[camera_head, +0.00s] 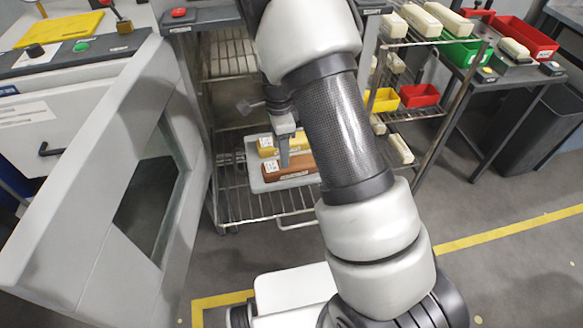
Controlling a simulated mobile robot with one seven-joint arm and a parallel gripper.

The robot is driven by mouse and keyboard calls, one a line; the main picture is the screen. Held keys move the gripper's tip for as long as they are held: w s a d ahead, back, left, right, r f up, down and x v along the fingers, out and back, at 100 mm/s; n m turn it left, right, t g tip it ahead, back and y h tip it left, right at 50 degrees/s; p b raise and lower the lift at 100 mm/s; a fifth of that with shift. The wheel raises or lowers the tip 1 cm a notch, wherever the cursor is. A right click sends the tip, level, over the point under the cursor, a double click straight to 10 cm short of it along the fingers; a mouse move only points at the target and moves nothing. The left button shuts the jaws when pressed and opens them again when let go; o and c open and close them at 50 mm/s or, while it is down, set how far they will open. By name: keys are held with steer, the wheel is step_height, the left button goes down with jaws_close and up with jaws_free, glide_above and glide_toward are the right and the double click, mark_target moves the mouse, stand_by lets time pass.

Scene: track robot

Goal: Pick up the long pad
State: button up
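A grey-white tray (254,174) on a wire shelf inside the open cabinet bears a yellow block (293,143) at the back and a long brown block (292,167) at the front, each with a white label on its left end. I cannot tell for sure which item is the long pad. My gripper (284,160) points down over the tray, with a grey finger in front of the yellow block and at the brown block's upper edge. The arm hides the right ends of both blocks. Whether the fingers touch or hold anything cannot be seen.
The open cabinet door (110,170) stands at the left. A rack (425,110) at the right carries long cream blocks and yellow, red and green bins. A dark waste bin (540,130) stands at the far right. Yellow floor tape (500,235) crosses free floor.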

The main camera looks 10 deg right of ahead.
mark_target(292, 167)
step_height(292, 167, down, 2)
steer(key=shift+f, duration=0.1)
steer(key=f, duration=0.3)
steer(key=f+b, duration=0.1)
steer(key=f, duration=0.1)
steer(key=shift+w+d+f, duration=0.1)
steer(key=shift+w+d, duration=0.05)
steer(key=shift+d, duration=0.15)
steer(key=shift+c, duration=0.3)
steer(key=c, duration=0.8)
